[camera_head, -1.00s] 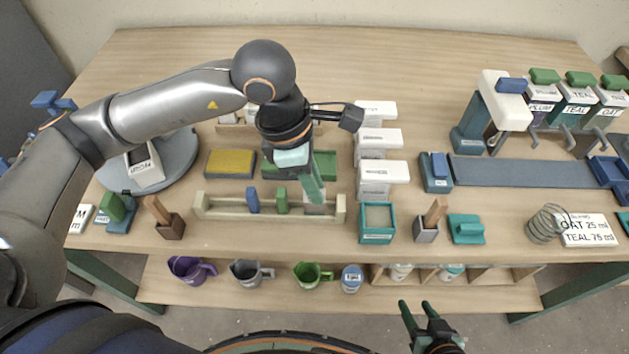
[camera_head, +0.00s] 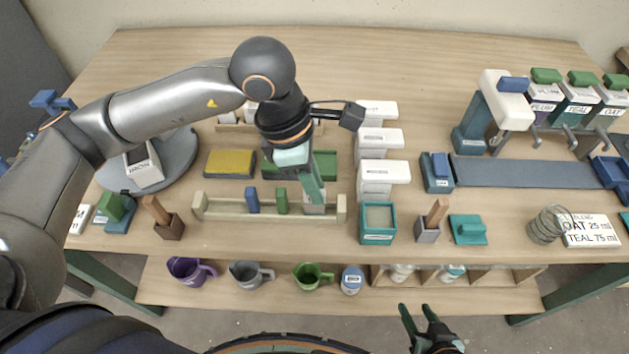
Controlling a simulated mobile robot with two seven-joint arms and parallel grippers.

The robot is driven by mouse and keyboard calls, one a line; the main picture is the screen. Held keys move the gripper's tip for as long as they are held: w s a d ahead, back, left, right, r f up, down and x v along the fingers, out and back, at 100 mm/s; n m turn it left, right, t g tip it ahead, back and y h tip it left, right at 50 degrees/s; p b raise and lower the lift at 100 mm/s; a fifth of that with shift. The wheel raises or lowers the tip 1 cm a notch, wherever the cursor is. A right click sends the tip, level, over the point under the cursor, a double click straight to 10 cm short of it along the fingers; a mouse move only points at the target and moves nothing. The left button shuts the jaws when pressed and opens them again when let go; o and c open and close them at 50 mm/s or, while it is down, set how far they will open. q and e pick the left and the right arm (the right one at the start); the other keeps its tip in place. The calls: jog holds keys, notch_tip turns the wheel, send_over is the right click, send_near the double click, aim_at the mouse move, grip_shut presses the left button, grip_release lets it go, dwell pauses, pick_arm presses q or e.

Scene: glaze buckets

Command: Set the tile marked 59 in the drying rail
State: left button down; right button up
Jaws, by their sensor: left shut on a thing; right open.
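The drying rail (camera_head: 225,214) is a long pale trough near the front of the table, with a blue upright piece (camera_head: 253,200) and a green one (camera_head: 282,201) in it. My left gripper (camera_head: 316,196) points down at the rail's right end and is shut on a small pale tile (camera_head: 314,209). The tile's lower part appears to be down at the rail, but I cannot tell if it is seated. Its mark is not readable, and the fingers hide its upper part. My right gripper (camera_head: 417,322) is open and empty in front of the table, low at the bottom.
A teal-framed box (camera_head: 378,239) stands just right of the rail, with stacked white boxes (camera_head: 384,172) behind it. A brown holder (camera_head: 170,229) stands left of the rail. A green tray (camera_head: 325,164) and yellow sponge (camera_head: 231,162) lie behind it. Mugs sit on the lower shelf (camera_head: 220,290).

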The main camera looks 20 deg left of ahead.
pick_arm(q)
jog(key=shift+f+b, duration=0.3)
jog(key=shift+b, duration=0.1)
jog(key=c, duration=0.7)
grip_release()
jog(key=shift+c, duration=0.2)
jog(key=shift+r, duration=0.15)
jog(key=shift+r+p, duration=2)
jog(key=shift+r, duration=1.45)
jog(key=shift+f, duration=0.1)
